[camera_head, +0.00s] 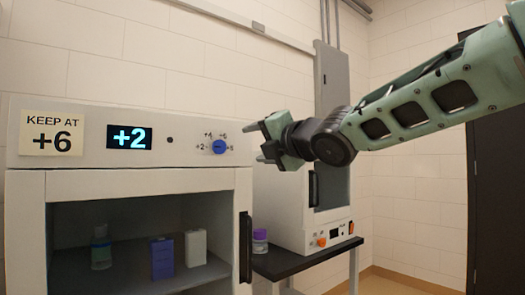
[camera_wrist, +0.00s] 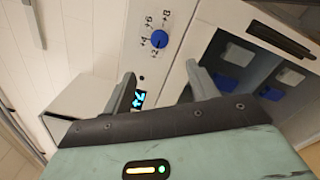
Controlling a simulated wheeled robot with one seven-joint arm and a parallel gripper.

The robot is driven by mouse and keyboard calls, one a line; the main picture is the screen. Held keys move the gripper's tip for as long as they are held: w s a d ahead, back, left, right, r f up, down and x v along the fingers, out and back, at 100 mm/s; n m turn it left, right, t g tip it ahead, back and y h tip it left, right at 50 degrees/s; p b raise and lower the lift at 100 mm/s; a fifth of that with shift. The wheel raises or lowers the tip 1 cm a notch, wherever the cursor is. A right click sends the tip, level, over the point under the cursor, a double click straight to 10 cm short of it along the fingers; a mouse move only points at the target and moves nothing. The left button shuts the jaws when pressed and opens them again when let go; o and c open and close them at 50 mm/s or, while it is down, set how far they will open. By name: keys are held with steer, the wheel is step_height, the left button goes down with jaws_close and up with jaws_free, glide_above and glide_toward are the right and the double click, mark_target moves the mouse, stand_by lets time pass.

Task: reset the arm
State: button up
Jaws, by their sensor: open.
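My gripper (camera_head: 266,140) is open and empty at the end of my raised green arm (camera_head: 430,100). In the head view it shows just right of the blue knob (camera_head: 219,146) on the white cabinet's front panel (camera_head: 185,150). In the wrist view the two fingers of my gripper (camera_wrist: 161,80) stand apart, with the blue knob (camera_wrist: 159,39) beyond them, not between them. The lit display (camera_head: 129,136) reads +2; it is partly hidden behind a finger in the wrist view (camera_wrist: 139,99). A sign (camera_head: 52,134) reads "KEEP AT +6".
Behind the cabinet's glass door stand a bottle (camera_head: 101,248), a blue box (camera_head: 162,258) and a white box (camera_head: 195,248). A dark door handle (camera_head: 245,247) juts out below the panel. A second white appliance (camera_head: 290,205) and a purple-capped jar (camera_head: 260,241) stand on a dark table (camera_head: 300,262).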

steer(key=shift+s+d, duration=0.35)
steer(key=shift+s, duration=0.2)
steer(key=s+f+m+g+h, duration=0.2)
steer(key=s+f+m, duration=0.2)
steer(key=f, duration=0.4)
steer(key=s+d+f+m+g+h, duration=0.1)
steer(key=s+f+m+g, duration=0.2)
steer(key=f, duration=0.4)
steer(key=s+f+m+g+h, duration=0.1)
steer(key=s+f+m+h, duration=0.1)
steer(key=s+f+m, duration=0.45)
steer(key=s+d+f+m+g+h, duration=0.2)
steer(key=s+d+f+m+g, duration=0.25)
steer(key=s+f, duration=0.55)
steer(key=s+d+f+m+g+h, duration=0.2)
steer(key=s+d+f+m+g, duration=0.3)
steer(key=s+f, duration=0.6)
step_height(320, 180, up, 22)
steer(key=s+a+p, duration=0.1)
steer(key=p, duration=1.8)
steer(key=shift+r+t, duration=0.1)
steer(key=shift+t, duration=0.15)
